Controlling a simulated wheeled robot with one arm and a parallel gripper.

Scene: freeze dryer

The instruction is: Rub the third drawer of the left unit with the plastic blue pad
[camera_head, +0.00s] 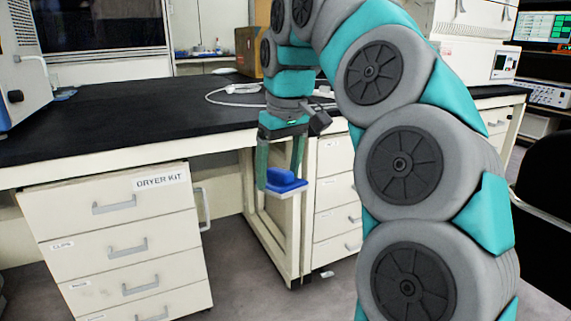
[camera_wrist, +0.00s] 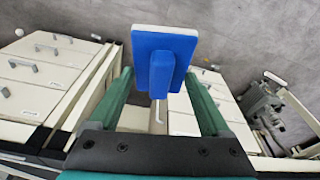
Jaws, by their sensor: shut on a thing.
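My gripper (camera_head: 281,171) is shut on the blue pad (camera_head: 283,181), a blue plastic block with a pale underside, and holds it in the air below the bench edge. In the wrist view the pad (camera_wrist: 168,52) sits between my two green fingers (camera_wrist: 158,76). The left drawer unit (camera_head: 118,211) stands under the bench at left. Its top drawer is labelled DRYER KIT, the second CLIPS. The third drawer (camera_head: 127,289) has a small label and a metal handle; faint brownish marks may show near its left side. The pad is right of this unit, apart from it.
The black bench top (camera_head: 130,117) carries a white cable and a brown box (camera_head: 247,52). A pale bench leg frame (camera_head: 262,222) stands close behind the pad. A second drawer unit (camera_head: 335,195) is right of it. A black chair (camera_head: 546,190) is at right. Grey floor is open between the units.

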